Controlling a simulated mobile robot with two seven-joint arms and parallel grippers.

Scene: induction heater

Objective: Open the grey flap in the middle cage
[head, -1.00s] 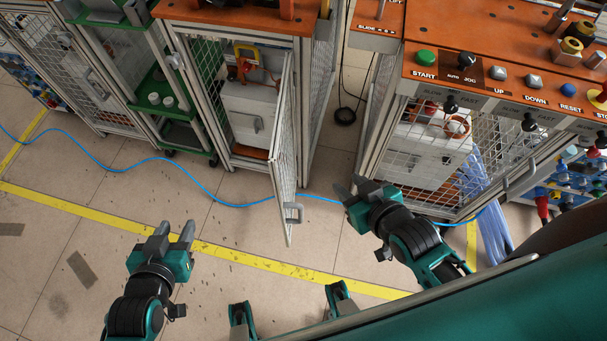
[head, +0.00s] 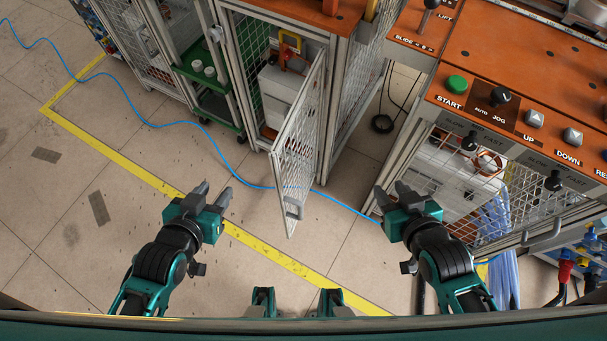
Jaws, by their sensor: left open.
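The middle cage (head: 327,100) stands at the top centre with its mesh door (head: 303,140) swung open towards me. A grey handle (head: 294,209) sits near the door's lower free edge. Inside is a light grey box (head: 278,88). The door mesh covers much of its front, so I cannot make out the flap clearly. My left gripper (head: 213,191) is open and empty above the floor, left of the door and apart from it. My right gripper (head: 391,189) looks open and empty, right of the door and in front of the right-hand cage.
The right-hand machine has an orange top with a button panel (head: 527,117). A green-shelved rack (head: 212,82) stands left of the middle cage. A blue cable (head: 180,123) crosses the floor.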

